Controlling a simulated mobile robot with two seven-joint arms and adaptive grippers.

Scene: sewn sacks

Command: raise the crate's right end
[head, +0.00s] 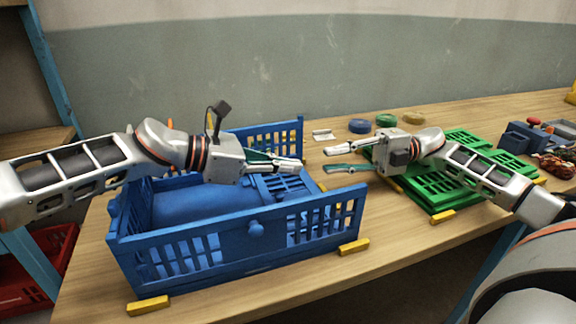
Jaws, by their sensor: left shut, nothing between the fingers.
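The blue crate (215,258) stands on the table with its front, back and left walls upright. At its right end no upright wall shows; a slatted blue panel (285,186) lies low inside there, partly hidden by my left gripper. A smooth blue sack (190,208) lies in the crate's left and middle part. My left gripper (301,163) is shut and empty above the crate's right part. My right gripper (325,160) is open and empty, its fingers pointing left, just beyond the crate's right end.
Yellow blocks (354,246) sit by the crate's lower edges. A green folded crate (446,200) lies to the right, partly under my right arm. Coloured rolls (360,126) and a small pale piece (323,135) lie behind. A blue container (522,138) stands far right. The table's front right is clear.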

